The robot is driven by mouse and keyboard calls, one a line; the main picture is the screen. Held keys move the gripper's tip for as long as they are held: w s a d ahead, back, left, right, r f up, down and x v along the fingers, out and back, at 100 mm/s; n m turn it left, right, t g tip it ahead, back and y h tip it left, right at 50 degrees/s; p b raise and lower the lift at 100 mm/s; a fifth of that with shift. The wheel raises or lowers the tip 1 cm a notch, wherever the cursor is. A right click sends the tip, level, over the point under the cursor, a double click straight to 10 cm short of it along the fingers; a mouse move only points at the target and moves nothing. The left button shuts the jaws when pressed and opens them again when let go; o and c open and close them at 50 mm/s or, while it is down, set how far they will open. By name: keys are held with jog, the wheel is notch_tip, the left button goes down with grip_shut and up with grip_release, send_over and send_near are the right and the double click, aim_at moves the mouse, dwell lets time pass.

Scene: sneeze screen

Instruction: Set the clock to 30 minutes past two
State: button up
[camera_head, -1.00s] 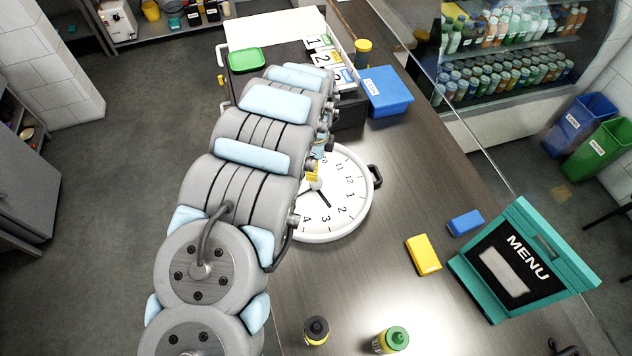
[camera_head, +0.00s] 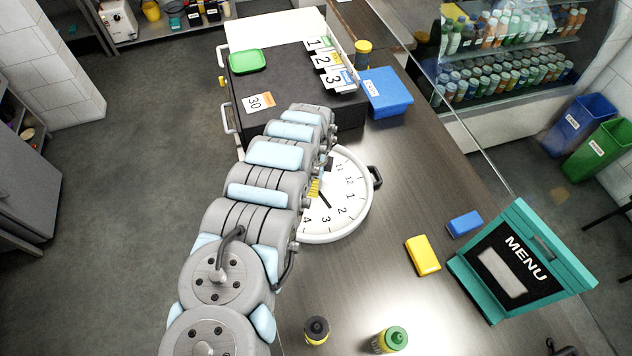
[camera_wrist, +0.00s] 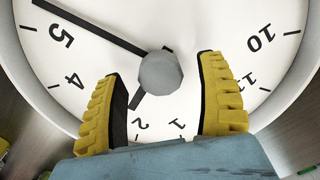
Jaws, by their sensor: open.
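The white round clock (camera_head: 347,212) lies face up on the counter, partly hidden by my arm. In the wrist view its face (camera_wrist: 215,22) fills most of the picture. A round grey hub (camera_wrist: 160,73) sits at its centre. The short dark hand (camera_wrist: 137,101) points between 2 and where 3 is hidden. The long dark hand (camera_wrist: 98,33) points just past the 5, and its tip is cut off by the frame edge. My gripper (camera_wrist: 161,64) is open, its yellow fingers on either side of the hub, holding nothing. Only a yellow bit of it (camera_head: 314,187) shows in the head view.
A dark box (camera_head: 285,75) with number cards and a 30 card (camera_head: 258,102) stands behind the clock. A blue bin (camera_head: 385,92) is beside it. Yellow (camera_head: 423,256) and blue (camera_head: 465,223) blocks, a menu stand (camera_head: 525,262) and two bottles are on the counter.

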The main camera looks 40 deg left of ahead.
jog(key=shift+f, duration=0.5)
